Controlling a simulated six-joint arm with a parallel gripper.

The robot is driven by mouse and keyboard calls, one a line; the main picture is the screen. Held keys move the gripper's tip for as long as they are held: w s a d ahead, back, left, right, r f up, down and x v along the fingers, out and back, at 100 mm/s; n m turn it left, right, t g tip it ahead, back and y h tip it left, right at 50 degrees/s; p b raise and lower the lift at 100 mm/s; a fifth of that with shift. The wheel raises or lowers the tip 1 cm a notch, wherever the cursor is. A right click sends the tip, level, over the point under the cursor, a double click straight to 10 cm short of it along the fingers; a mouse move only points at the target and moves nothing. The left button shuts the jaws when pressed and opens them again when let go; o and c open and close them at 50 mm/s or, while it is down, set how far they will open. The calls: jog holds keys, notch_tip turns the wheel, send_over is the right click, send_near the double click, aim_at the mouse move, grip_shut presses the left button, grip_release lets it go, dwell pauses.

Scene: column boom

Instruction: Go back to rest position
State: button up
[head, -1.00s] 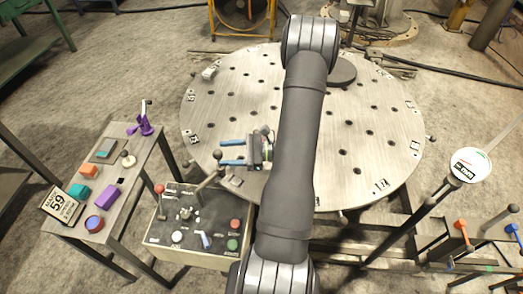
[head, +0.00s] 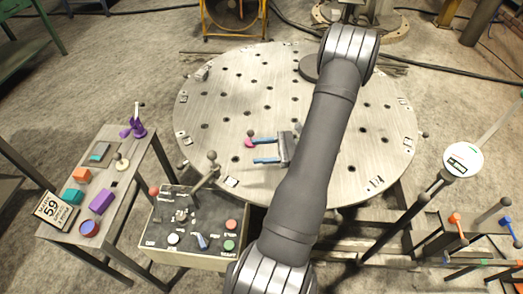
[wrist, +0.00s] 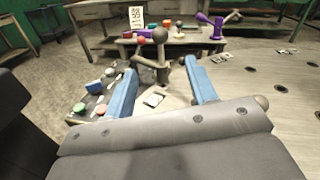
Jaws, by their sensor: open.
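My gripper (head: 262,150) is open and empty, its two blue fingers pointing left over the near part of the round plate in the head view. In the wrist view my gripper (wrist: 160,82) shows its fingers spread wide with nothing between them. My dark grey arm runs from the bottom middle up to the right across the plate. A small pink piece with a dark knob (head: 249,141) shows by the upper fingertip; I cannot tell whether they touch.
The round metal plate (head: 230,90) with holes lies beneath my arm. A control box (head: 160,243) with levers and buttons stands lower left, beside a side table (head: 118,200) with coloured blocks. A gauge on a post (head: 462,158) and levers (head: 456,222) stand right.

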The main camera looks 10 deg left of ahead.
jog(key=shift+a, duration=0.15)
jog(key=s+a, duration=0.3)
jog(key=a, duration=1.3)
jog(key=shift+s+a, duration=0.2)
jog(key=shift+a, duration=0.2)
jog(key=shift+d, duration=0.1)
